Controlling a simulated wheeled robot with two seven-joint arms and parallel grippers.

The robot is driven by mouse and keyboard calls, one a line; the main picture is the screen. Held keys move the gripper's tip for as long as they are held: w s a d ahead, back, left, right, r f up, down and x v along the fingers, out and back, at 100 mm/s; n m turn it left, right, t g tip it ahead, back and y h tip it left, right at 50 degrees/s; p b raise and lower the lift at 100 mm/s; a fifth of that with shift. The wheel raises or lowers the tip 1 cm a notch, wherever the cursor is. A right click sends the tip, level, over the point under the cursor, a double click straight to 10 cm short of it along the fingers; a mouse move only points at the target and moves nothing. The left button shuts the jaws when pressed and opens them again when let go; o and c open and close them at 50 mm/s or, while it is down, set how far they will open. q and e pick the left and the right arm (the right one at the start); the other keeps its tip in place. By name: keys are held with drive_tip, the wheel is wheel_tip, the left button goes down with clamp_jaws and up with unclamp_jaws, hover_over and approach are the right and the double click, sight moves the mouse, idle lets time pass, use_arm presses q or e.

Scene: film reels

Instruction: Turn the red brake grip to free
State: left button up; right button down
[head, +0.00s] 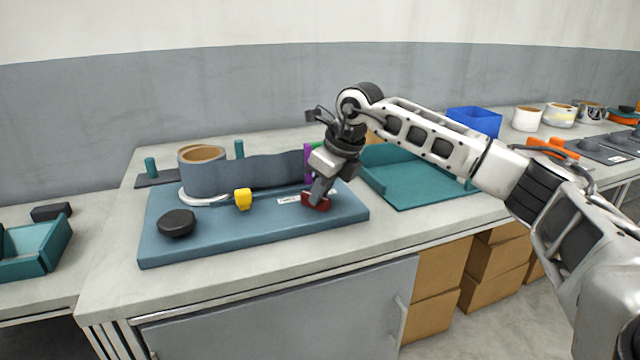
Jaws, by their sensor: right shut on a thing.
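The red brake grip (317,204) sits near the right front of the blue-grey base plate (270,229). My right gripper (318,194) points down at it with its fingers shut on it, and they cover part of it. A small white label (288,199) lies on the plate just left of the grip; its text is too small to read. A grey reel drum (203,172) with a dark band (265,171) running right from it stands on the plate. My left gripper is not in view.
A yellow knob (243,199) and a black round knob (177,223) are on the plate left of the grip. A purple piece (308,160) stands behind my gripper. A teal tray (420,190) lies to the right, with a blue bin (474,121) behind it.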

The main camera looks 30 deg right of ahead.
drive_tip(key=shift+d+n+p, duration=0.1)
drive_tip(key=shift+n+p, duration=0.2)
drive_tip(key=shift+n, duration=0.3)
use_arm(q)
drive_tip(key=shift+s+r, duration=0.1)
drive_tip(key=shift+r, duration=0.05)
use_arm(e)
drive_tip(key=shift+n+y, duration=0.3)
drive_tip(key=shift+n, duration=0.1)
drive_tip(key=c, duration=1.4)
unclamp_jaws()
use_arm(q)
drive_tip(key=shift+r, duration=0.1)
use_arm(e)
drive_tip(key=shift+r, duration=0.1)
use_arm(q)
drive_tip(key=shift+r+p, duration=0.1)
drive_tip(key=shift+p, duration=0.7)
use_arm(e)
drive_tip(key=v, duration=1.5)
drive_tip(key=shift+d+r, duration=0.2)
drive_tip(key=shift+r, duration=0.25)
